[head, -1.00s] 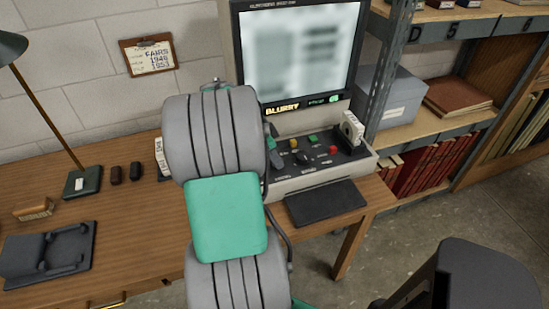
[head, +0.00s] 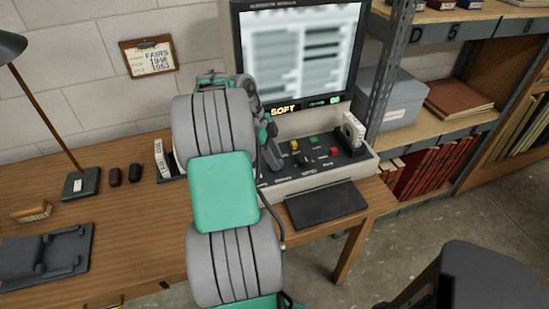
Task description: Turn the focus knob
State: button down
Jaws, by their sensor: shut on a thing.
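The reader machine stands at the back of the desk. Its screen (head: 302,50) shows a page of soft, blurred text bars, and the strip below it reads "SOFT" (head: 284,110). My gripper (head: 275,162) reaches down to the left end of the control panel (head: 325,163), and its jaws are shut on the focus knob. The knob itself is hidden behind the jaws and my arm. The panel also carries a yellow button (head: 294,145), a green button (head: 314,141) and a red button (head: 333,152), all clear of the gripper.
A white box (head: 352,131) stands at the panel's right end, and another (head: 160,158) is left of my arm. A black tray (head: 326,204) lies before the panel. A lamp (head: 82,183) and a black stand (head: 45,255) are on the left. Metal shelving (head: 395,70) rises close on the right.

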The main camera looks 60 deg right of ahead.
dwell(0.3)
jog(key=c, duration=1)
grip_release()
jog(key=shift+c, duration=0.2)
jog(key=p+v, duration=0.2)
jog(key=v, duration=0.5)
jog(key=shift+w+r, duration=0.2)
jog(key=shift+r, duration=0.15)
jog(key=shift+a, duration=0.1)
